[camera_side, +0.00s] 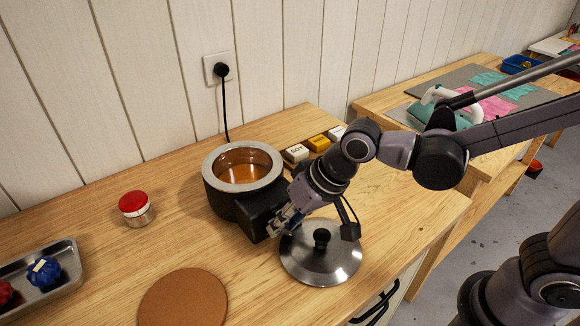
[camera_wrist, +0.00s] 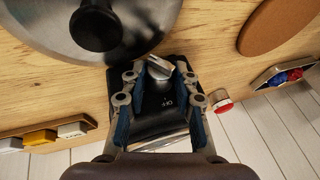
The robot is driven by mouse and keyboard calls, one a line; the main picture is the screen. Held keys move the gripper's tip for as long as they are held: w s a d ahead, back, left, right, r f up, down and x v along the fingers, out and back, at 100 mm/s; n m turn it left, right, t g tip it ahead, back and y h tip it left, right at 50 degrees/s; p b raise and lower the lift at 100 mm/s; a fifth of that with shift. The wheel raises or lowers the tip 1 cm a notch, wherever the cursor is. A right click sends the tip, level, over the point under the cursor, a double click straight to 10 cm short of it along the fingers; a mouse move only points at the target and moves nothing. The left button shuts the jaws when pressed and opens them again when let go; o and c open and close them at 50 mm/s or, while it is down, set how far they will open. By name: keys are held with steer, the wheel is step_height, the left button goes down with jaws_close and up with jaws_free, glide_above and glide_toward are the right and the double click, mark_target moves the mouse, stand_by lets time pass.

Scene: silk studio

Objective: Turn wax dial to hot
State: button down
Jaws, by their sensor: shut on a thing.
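The wax warmer (camera_side: 243,185) is a dark pot with a pale rim and amber wax inside, standing on the wooden bench. A black control box juts from its front right. My gripper (camera_side: 284,222) reaches down at this box and hides the dial in the side view. In the wrist view the silver dial (camera_wrist: 159,68) sits between the fingertips of my gripper (camera_wrist: 160,77), which is shut on it. Small white lettering shows on the black box face (camera_wrist: 165,115); I cannot read it surely, nor the dial's setting.
A metal lid (camera_side: 318,262) with a black knob lies right beside my gripper. A red-capped jar (camera_side: 136,208), a cork mat (camera_side: 183,300) and a metal tray (camera_side: 68,268) are to the left. A cord (camera_side: 225,110) runs to the wall socket.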

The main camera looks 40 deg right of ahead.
steer(key=shift+d+y, duration=0.1)
steer(key=shift+y, duration=0.2)
steer(key=y, duration=0.3)
steer(key=shift+w+d+f+m, duration=0.1)
steer(key=shift+d+f+m, duration=0.1)
steer(key=shift+d+m, duration=0.2)
steer(key=shift+f+m+t+y, duration=0.15)
steer(key=shift+m+t+y, duration=0.1)
steer(key=shift+y, duration=0.8)
steer(key=shift+f+m+t+y, duration=0.15)
steer(key=shift+m+y, duration=0.1)
steer(key=shift+y, duration=0.8)
steer(key=c, duration=1)
jaws_free()
steer(key=shift+r, duration=0.1)
